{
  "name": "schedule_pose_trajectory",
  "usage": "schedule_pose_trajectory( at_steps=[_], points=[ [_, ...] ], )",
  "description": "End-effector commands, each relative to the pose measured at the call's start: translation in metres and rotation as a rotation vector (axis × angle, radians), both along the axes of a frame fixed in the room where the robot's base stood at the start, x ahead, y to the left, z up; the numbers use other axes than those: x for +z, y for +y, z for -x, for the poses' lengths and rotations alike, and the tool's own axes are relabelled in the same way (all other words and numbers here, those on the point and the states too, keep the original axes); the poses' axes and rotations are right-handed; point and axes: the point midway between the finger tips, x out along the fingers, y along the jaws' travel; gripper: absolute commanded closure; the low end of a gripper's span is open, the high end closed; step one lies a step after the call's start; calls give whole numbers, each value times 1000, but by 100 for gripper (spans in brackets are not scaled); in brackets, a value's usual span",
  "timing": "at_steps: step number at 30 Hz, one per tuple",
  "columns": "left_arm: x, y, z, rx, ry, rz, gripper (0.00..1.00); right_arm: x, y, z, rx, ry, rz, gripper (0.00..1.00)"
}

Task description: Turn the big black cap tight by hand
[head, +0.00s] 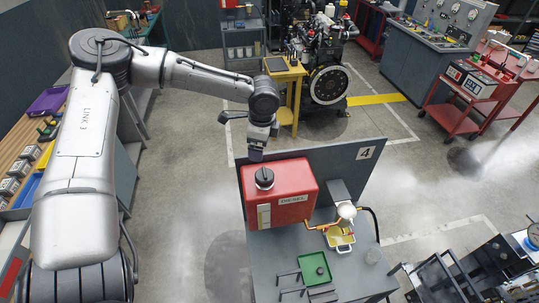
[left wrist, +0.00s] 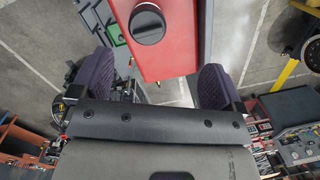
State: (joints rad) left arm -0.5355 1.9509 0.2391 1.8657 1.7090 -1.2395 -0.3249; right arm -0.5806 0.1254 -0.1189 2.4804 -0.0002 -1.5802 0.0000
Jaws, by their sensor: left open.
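The big black cap (head: 264,177) sits on top of the red diesel tank (head: 294,190), near its left end. In the left wrist view the round black cap (left wrist: 147,24) shows a raised grip bar across it. My left gripper (head: 257,148) is above and just behind the cap in the head view, apart from it. In the left wrist view its two dark padded fingers (left wrist: 153,78) are wide apart with nothing between them. The cap lies beyond the fingertips. How the cap's thread sits is hidden. My right gripper is in neither view.
The tank stands on a grey bench (head: 275,262) with an upright back panel marked 4 (head: 366,153). A filter with an orange pipe, a yellow tray (head: 340,239) and a green tray (head: 314,268) are right and in front. An engine (head: 325,60) stands behind on open floor.

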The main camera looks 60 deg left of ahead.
Motion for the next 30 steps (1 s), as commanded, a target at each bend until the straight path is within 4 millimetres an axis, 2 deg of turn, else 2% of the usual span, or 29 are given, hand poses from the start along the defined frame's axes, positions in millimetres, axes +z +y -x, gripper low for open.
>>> schedule_pose_trajectory(
  at_steps=[3, 11, 30],
  points=[
    [-1, -17, -1, -33, -2, 105, 6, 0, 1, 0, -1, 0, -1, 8],
    [-9, -18, -3, -116, -17, 114, 6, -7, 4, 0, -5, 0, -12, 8],
    [-70, -18, -3, -115, -16, 111, 6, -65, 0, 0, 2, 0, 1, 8]
  ],
)
